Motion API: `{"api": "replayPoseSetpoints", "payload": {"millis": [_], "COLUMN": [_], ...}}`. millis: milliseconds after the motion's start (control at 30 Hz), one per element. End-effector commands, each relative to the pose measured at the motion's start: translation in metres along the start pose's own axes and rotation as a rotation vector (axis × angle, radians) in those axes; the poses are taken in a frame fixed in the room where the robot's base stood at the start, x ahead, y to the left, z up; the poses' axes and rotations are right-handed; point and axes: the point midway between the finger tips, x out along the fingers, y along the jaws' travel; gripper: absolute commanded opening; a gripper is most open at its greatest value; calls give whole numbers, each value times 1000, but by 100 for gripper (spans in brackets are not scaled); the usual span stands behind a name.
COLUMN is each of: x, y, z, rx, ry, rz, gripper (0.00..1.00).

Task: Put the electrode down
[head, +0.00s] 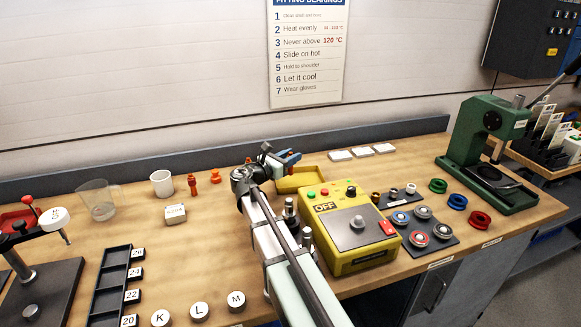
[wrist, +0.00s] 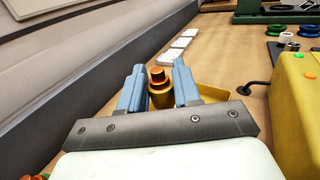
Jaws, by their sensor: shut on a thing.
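My gripper (wrist: 159,88) has blue fingers and is shut on the electrode (wrist: 158,76), a small stepped piece with a copper-coloured top and a brassy body. It sits between the two fingers in the wrist view. In the head view my gripper (head: 284,160) is at the back of the bench, by the yellow tray (head: 313,180). The electrode cannot be made out there. The tray also shows beside and behind the fingers in the wrist view (wrist: 216,90). How high the electrode is above the bench or tray cannot be told.
The yellow control box (head: 362,258) stands right in front of the tray. White blocks (head: 362,152) lie behind it to the right. Orange pieces (head: 193,184) and a white cup (head: 162,183) stand to the left. The grey back ledge (head: 120,178) runs behind.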

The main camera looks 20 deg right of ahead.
Motion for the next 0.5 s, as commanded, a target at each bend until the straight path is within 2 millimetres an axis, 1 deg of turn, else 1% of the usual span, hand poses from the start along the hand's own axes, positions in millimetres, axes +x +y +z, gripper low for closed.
{"api": "replayPoseSetpoints", "payload": {"millis": [167,300,400,500], "x": [0,0,0,0], "y": [0,0,0,0], "z": [-14,-31,-36,-36], "rx": [-3,-3,-1,0], "ry": [-1,0,-1,-1], "rz": [0,0,0,0], "gripper": [0,0,0,0]}}
